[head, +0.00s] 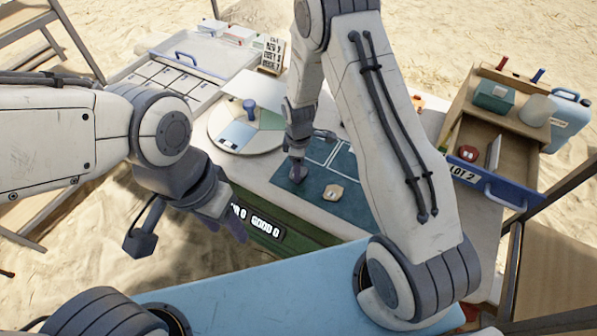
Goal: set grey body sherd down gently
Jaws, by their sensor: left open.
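A small pale beige sherd with a light mark (333,192) lies on the dark teal mat (345,212) in the middle of the table. I cannot make out a clearly grey sherd; whether the beige piece is the one named is unclear. My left gripper (238,226) is open near the table's front left edge, left of the mat and apart from the beige piece. My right gripper (298,174) points down at the mat, left of and behind the beige piece. Its fingertips are too small to read, and anything between them is hidden.
A round sorting board (227,141) with a blue knobbed object (249,106) stands left of the mat. A compartment tray (165,80) lies back left. An open drawer marked LOT 2 (490,178) juts out at right. My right forearm covers the mat's right part.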

